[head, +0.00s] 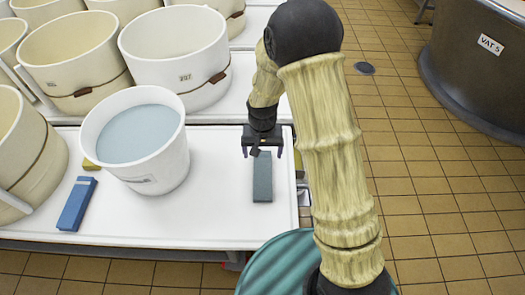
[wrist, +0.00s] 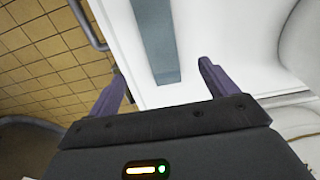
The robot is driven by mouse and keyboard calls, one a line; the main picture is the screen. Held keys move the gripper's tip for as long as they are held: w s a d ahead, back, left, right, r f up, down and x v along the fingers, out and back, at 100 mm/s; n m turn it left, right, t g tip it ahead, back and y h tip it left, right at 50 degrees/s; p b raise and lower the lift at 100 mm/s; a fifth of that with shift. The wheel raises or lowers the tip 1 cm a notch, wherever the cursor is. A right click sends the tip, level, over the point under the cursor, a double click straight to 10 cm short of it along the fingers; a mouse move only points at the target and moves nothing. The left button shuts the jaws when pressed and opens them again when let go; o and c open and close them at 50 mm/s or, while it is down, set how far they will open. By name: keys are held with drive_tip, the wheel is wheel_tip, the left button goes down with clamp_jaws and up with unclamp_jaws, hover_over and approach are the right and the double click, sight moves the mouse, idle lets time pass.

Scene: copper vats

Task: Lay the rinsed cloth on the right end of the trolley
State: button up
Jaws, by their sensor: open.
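A folded grey-blue cloth (head: 262,178) lies flat at the right end of the white trolley (head: 225,215), its long side running front to back. It also shows in the wrist view (wrist: 156,40), beyond the gap between my fingers. My gripper (head: 262,153) is open and empty at the cloth's far end, with its fingers pointing down on either side of it. The fingers (wrist: 160,75) look clear of the cloth; I cannot tell their exact height above it. Which cloth is the rinsed one is not marked.
A white bucket of water (head: 170,165) stands left of the cloth. Several cream tubs (head: 75,60) crowd the back left. The trolley's front right is bare.

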drive_tip(key=s+d+r+t, duration=0.2)
drive_tip(key=s+d+r, duration=1)
drive_tip(key=d+r, duration=0.1)
drive_tip(key=shift+s+d+r+t, duration=0.25)
drive_tip(key=shift+d+r+t, duration=0.1)
drive_tip(key=shift+r, duration=0.4)
